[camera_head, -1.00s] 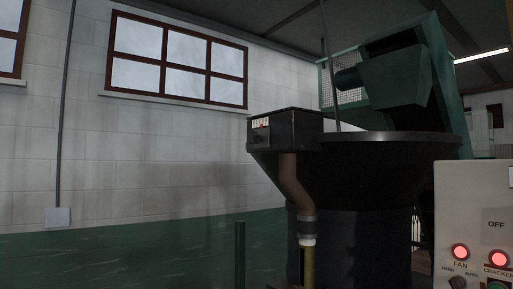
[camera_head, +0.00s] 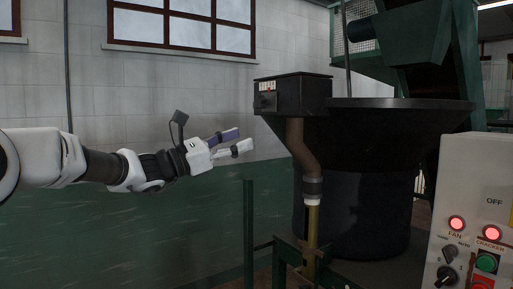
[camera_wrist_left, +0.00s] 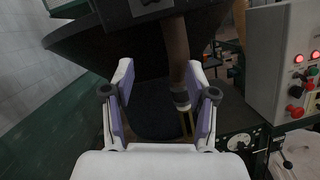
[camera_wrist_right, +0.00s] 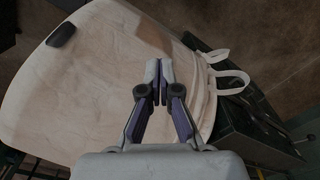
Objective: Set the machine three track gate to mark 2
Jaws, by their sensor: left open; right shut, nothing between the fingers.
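The black gate box (camera_head: 292,93) sits at the left rim of the dark hopper (camera_head: 390,125). Its front face carries a small pale scale plate (camera_head: 267,86) with a dark knob or lever (camera_head: 266,101) below it; the marks are too small to read. My left gripper (camera_head: 243,140) is open and empty, to the left of and below the box, apart from it. In the left wrist view my left gripper (camera_wrist_left: 160,78) points toward the hopper, with the box's underside (camera_wrist_left: 150,8) at the top edge. My right gripper (camera_wrist_right: 158,70) is shut and empty over a pale bulk bag (camera_wrist_right: 90,85).
A brown pipe (camera_head: 301,150) runs down from the box to a post (camera_head: 312,225) on a green frame. A control panel (camera_head: 470,200) with lit red lamps stands at the right. The wall side at left is clear. Bag loops (camera_wrist_right: 230,80) show by the right gripper.

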